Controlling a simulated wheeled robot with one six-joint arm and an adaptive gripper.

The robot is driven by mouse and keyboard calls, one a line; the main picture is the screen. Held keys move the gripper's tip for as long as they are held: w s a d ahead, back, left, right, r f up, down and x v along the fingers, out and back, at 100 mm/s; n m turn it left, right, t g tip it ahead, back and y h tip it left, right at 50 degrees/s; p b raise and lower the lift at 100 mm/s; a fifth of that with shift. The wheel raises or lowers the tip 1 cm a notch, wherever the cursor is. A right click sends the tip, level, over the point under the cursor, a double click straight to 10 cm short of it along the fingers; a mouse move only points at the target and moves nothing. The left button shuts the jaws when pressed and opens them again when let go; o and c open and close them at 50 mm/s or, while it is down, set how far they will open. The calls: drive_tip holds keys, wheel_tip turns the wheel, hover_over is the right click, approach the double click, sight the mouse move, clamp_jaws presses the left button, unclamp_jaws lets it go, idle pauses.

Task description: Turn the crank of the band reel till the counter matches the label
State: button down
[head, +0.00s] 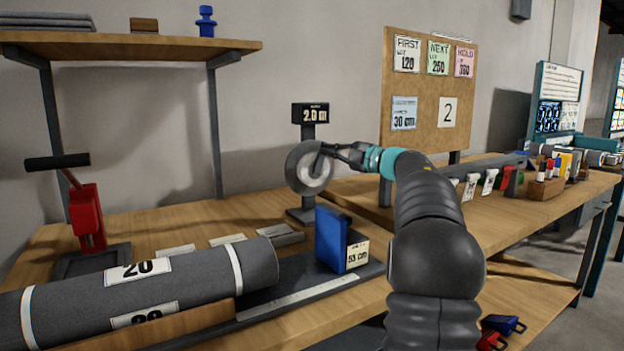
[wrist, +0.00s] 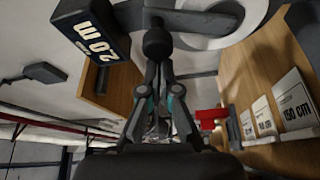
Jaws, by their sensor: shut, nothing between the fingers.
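The band reel (head: 301,177) is a grey-white disc on a dark stand at the back of the bench; its disc also shows in the wrist view (wrist: 232,28). Its counter (head: 310,114) reads 2.0 m, also in the wrist view (wrist: 92,30). The crank (wrist: 200,22) is a grey arm across the disc with a dark round knob (wrist: 157,42). My gripper (head: 338,150) is at the reel's right side, its fingers shut and empty, with the tips (wrist: 158,72) close by the knob. Whether they touch it I cannot tell. Which label is the reel's is unclear.
A grey roll (head: 200,272) marked 20 lies at front left. A red lever press (head: 87,215) stands behind it. A blue block (head: 331,238) with a 53 cm tag stands below the reel. A cork board (head: 430,85) with several notes, one reading 30 cm, stands behind my arm.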

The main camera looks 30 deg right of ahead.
drive_tip(key=s+a+r+b+v, duration=0.1)
drive_tip(key=a+b+v, duration=0.1)
drive_tip(key=v, duration=1.6)
drive_tip(key=shift+s+a+f+b, duration=0.2)
drive_tip(key=shift+s+a+b, duration=0.15)
drive_tip(key=shift+s, duration=0.3)
drive_tip(key=shift+a, duration=0.1)
